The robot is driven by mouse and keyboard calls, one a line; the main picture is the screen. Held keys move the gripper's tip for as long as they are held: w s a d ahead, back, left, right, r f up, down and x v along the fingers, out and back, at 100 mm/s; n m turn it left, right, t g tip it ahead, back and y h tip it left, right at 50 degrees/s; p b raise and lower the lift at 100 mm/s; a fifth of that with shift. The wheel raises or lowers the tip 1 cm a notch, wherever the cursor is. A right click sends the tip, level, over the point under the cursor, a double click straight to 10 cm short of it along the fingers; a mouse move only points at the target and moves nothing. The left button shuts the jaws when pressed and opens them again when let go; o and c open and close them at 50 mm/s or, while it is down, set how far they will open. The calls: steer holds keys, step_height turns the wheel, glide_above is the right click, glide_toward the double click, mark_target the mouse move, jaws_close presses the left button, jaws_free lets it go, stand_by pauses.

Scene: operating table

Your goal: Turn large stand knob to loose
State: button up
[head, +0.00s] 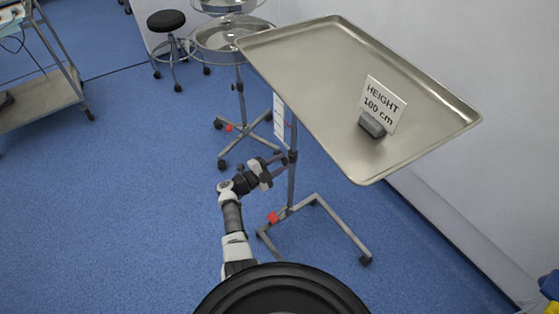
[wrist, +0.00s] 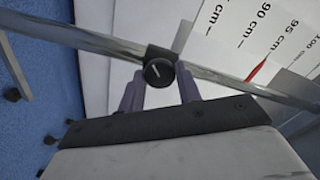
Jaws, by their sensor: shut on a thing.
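The large stand with a metal tray top (head: 300,70) stands right of centre in the head view, on a thin upright pole (head: 291,187). Its round black knob (wrist: 159,72) with a pale line mark sits on a dark collar on the pole, in the middle of the wrist view. My gripper (head: 280,160) reaches the pole below the tray in the head view. In the wrist view the purple fingers of my gripper (wrist: 160,76) are shut on the knob, one at each side. The knob is too small to make out in the head view.
A "HEIGHT 100 cm" sign (head: 383,104) stands on the tray. A white scale card with a red pointer (wrist: 257,70) is beside the pole. A second stand with round basins (head: 230,40), a black stool (head: 166,21) and a cart (head: 40,100) stand behind. Blue floor is clear at left.

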steer(key=n+p, duration=0.1)
steer(key=n, duration=0.1)
steer(key=n+p, duration=0.1)
steer(key=n, duration=0.1)
steer(key=shift+r+n, duration=0.2)
steer(key=shift+n, duration=0.1)
steer(key=shift+f+n+p, duration=0.1)
steer(key=shift+n+p, duration=0.5)
steer(key=shift+n, duration=1.7)
steer(key=o, duration=1)
steer(key=shift+c, duration=0.2)
steer(key=v, duration=1.3)
steer(key=shift+s+a+p, duration=0.25)
steer(key=shift+a+p, duration=0.05)
steer(key=shift+p, duration=0.05)
steer(key=shift+w, duration=0.1)
